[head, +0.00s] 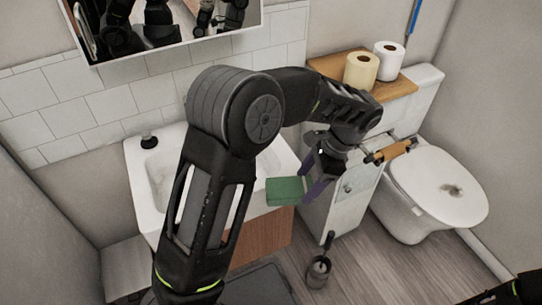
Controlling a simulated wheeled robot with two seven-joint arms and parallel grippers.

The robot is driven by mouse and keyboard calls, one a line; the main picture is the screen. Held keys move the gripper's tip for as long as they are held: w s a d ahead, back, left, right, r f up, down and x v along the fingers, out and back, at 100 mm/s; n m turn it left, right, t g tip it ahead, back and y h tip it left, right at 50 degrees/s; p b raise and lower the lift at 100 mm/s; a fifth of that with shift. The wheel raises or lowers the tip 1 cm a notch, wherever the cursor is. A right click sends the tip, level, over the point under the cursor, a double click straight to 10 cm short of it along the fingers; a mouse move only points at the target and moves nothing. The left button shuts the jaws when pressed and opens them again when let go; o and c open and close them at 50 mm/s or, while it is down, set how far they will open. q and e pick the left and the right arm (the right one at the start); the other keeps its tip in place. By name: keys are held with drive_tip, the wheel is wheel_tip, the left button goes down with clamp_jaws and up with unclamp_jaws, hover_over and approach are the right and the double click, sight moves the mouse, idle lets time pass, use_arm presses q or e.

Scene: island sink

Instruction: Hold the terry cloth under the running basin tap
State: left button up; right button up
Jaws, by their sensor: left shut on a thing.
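The folded green terry cloth (286,191) is at the fingers of my left gripper (313,176), which is shut on it. The gripper holds it in the air, in the picture at the right front edge of the white basin (142,190). A small black fitting (149,141), perhaps the tap, stands at the basin's back left, well apart from the cloth. No running water is visible. My left arm covers much of the basin. Only a dark piece of my right arm shows at the lower right corner, with its gripper not visible.
A grey cabinet (345,205) stands right of the basin, with an orange-brown item (390,151) near its top. Beyond it is a toilet (440,185). Two paper rolls (361,70) stand on a wooden shelf (325,66). A toilet brush (318,270) stands on the floor.

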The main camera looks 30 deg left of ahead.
use_arm(q)
drive_tip(key=shift+a, duration=0.4)
use_arm(e)
drive_tip(key=shift+o, duration=1.4)
drive_tip(key=shift+r, duration=0.15)
drive_tip(key=o, duration=0.9)
drive_tip(key=r+p, duration=0.2)
drive_tip(key=p, duration=0.1)
drive_tip(key=shift+s+r, duration=0.2)
drive_tip(key=shift+r, duration=0.05)
drive_tip(key=shift+c, duration=0.2)
use_arm(q)
drive_tip(key=w+a+m+t, duration=0.3)
drive_tip(key=w+a+m, duration=0.1)
drive_tip(key=a+m, duration=0.5)
drive_tip(key=shift+a+f+m+t+y, duration=0.3)
drive_tip(key=shift+a+f+m+t, duration=0.1)
drive_tip(key=shift+a, duration=0.65)
